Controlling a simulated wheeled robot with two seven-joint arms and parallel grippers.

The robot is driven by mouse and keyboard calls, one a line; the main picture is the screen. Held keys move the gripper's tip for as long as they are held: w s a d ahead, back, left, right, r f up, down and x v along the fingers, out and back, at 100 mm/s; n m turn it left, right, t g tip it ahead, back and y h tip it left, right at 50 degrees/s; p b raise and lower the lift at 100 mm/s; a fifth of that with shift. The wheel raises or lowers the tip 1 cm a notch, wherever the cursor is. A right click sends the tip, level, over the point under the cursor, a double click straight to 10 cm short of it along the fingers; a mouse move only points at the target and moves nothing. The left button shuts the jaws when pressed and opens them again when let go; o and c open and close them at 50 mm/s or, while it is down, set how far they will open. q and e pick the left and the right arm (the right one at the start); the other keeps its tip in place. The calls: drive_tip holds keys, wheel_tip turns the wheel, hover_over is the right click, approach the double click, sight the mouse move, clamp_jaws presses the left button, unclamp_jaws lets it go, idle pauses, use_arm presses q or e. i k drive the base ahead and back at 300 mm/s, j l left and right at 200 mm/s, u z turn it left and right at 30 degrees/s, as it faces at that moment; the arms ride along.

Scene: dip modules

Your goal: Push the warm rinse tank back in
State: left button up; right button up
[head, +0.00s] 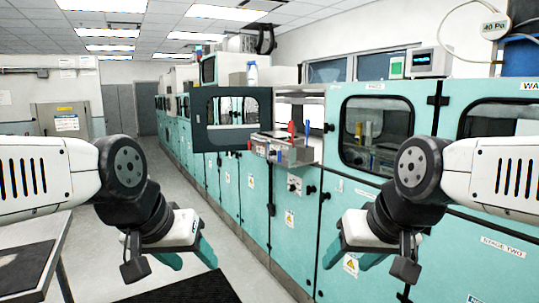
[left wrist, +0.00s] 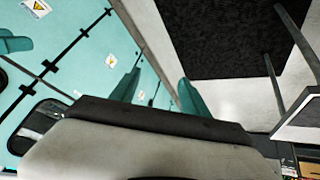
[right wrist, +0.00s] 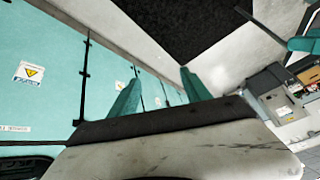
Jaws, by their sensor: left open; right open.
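A grey metal unit (head: 284,152) with red and blue upright parts on top sticks out of an open bay in the teal cabinet row, ahead in the head view. It looks like the pulled-out tank, but I cannot read a label on it. My left gripper (head: 188,257) is open and empty, low in front of the cabinets; its teal fingers also show in the left wrist view (left wrist: 158,92). My right gripper (head: 352,257) is open and empty, in front of the nearer teal doors; it also shows in the right wrist view (right wrist: 158,90). Both are well short of the unit.
A windowed dark-framed door or hood (head: 236,118) stands left of the bay. Teal cabinets (head: 345,195) line the right side. A table (head: 30,262) is at the lower left, and a dark mat (head: 185,290) lies on the floor. The aisle floor (head: 190,180) is clear.

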sight(300, 156)
drive_tip(key=i+l, duration=0.2)
drive_tip(key=i, duration=0.3)
drive_tip(key=i+l, duration=0.2)
drive_tip(key=i, duration=0.35)
drive_tip(key=i+l, duration=0.2)
drive_tip(key=i, duration=0.3)
drive_tip(key=i+l+z, duration=0.1)
drive_tip(key=i, duration=0.45)
drive_tip(key=l, duration=0.1)
